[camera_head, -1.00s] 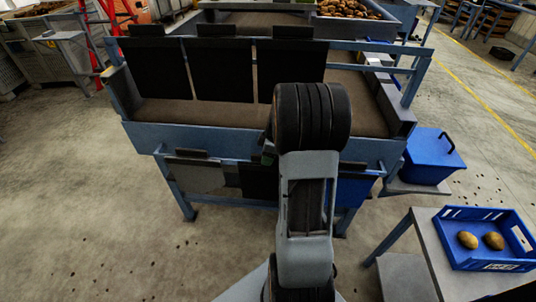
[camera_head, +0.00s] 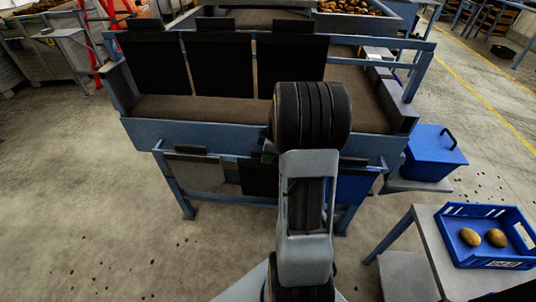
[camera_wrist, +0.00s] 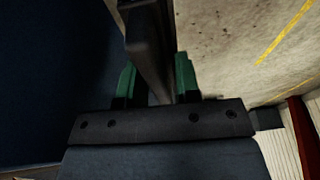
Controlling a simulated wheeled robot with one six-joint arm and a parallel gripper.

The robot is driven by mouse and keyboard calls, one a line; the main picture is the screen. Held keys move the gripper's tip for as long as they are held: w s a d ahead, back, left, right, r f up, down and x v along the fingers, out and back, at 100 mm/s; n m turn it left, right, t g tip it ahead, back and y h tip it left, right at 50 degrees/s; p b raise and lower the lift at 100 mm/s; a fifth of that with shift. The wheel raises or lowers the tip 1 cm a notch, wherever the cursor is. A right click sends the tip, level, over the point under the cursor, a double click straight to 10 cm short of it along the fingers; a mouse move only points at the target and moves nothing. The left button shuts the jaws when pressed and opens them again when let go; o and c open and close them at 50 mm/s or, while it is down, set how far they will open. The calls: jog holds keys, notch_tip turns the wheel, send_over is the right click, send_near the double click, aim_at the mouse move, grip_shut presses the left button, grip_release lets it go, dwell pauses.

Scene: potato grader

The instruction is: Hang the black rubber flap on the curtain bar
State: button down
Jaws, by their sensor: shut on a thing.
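My gripper (camera_head: 267,157) is at the lower front of the grader, partly hidden behind my arm. In the wrist view its green fingers (camera_wrist: 156,82) are shut on the dark top strip of the black rubber flap (camera_wrist: 148,35). In the head view this black flap (camera_head: 258,180) hangs down below the gripper, between a grey flap and a blue one. I cannot tell whether it still touches the lower rail. The curtain bar (camera_head: 372,41) runs along the top of the grader. Several black flaps hang on its left and middle, and its right stretch is bare.
The grey flap (camera_head: 195,175) and the blue flap (camera_head: 355,187) hang on the lower front. A blue lidded box (camera_head: 430,155) stands at the right. Nearer is a table with a blue crate (camera_head: 487,262) holding two potatoes. The floor at left is clear.

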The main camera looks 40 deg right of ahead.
jog(key=shift+w+d+r, duration=0.1)
jog(key=shift+r, duration=0.1)
jog(key=shift+r+p, duration=1.25)
jog(key=shift+r, duration=0.75)
jog(key=s+a+b, duration=0.2)
jog(key=s+a, duration=0.5)
jog(key=shift+s+f, duration=0.15)
